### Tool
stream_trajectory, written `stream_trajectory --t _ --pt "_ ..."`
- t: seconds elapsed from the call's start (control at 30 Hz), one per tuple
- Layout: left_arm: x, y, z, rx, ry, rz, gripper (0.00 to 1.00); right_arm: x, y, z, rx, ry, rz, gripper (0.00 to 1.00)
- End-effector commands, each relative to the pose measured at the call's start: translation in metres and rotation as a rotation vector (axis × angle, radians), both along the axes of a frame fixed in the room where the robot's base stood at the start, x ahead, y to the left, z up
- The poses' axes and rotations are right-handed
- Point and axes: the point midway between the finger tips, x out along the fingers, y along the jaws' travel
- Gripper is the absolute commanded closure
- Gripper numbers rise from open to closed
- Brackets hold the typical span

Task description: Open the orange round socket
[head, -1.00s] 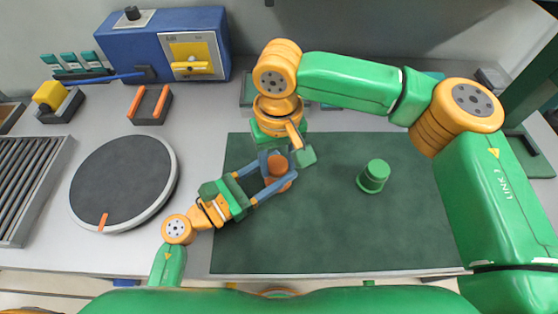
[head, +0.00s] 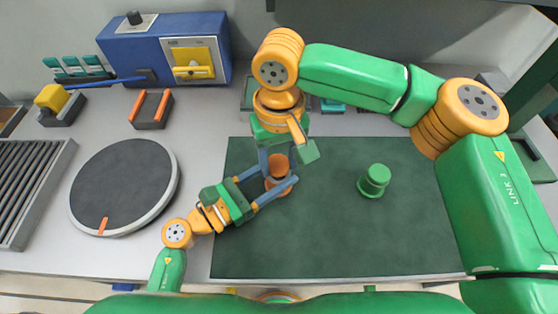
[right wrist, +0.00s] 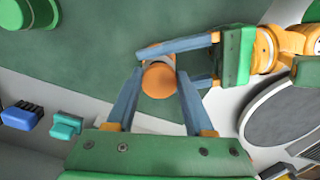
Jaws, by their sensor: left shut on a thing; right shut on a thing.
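The orange round socket (head: 279,165) is at the left part of the dark green mat, partly covered by fingers. My left gripper (head: 278,183) is shut on the lower part of the socket from the left. My right gripper (head: 277,160) reaches from above and behind and is shut on its upper part. In the right wrist view the round orange top (right wrist: 158,81) sits between the right gripper's fingertips (right wrist: 157,75), with the left gripper's blue fingers (right wrist: 180,45) crossing beside it. Whether the two socket parts are separated cannot be told.
A green round socket (head: 374,180) stands on the mat (head: 370,245) to the right. A round turntable (head: 125,187) is at the left. A blue machine (head: 165,50) and an orange-sided holder (head: 151,109) are behind it. The mat's front and right are clear.

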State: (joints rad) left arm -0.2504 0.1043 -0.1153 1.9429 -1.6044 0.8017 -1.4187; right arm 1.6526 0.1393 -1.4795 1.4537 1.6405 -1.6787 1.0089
Motion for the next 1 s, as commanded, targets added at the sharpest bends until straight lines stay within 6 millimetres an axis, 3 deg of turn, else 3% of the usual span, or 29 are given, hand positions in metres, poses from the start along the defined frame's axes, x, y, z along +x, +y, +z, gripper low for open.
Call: stream_trajectory --t 0.33,0.6,0.8,0.83,0.93,1.0 --pt "-0.002 -0.001 -0.005 0.007 0.010 -0.006 1.00 0.000 0.000 0.003 0.000 0.000 0.000 1.00" --pt "-0.002 -0.001 -0.005 0.007 0.010 -0.006 1.00 0.000 0.000 0.040 0.000 -0.001 0.001 1.00" --pt "-0.002 -0.001 -0.005 0.007 0.010 -0.006 1.00 0.000 0.000 0.042 0.000 0.000 0.001 1.00" --pt "-0.002 -0.001 -0.005 0.008 0.011 -0.006 0.39 0.000 0.000 0.042 0.000 0.000 0.001 1.00" --pt "-0.002 -0.001 -0.005 0.006 0.009 -0.005 0.12 0.000 0.000 0.042 0.000 0.000 0.001 1.00" --pt "-0.001 0.000 -0.004 0.005 0.007 -0.004 0.06 0.000 0.000 0.042 0.000 0.000 0.001 1.00"
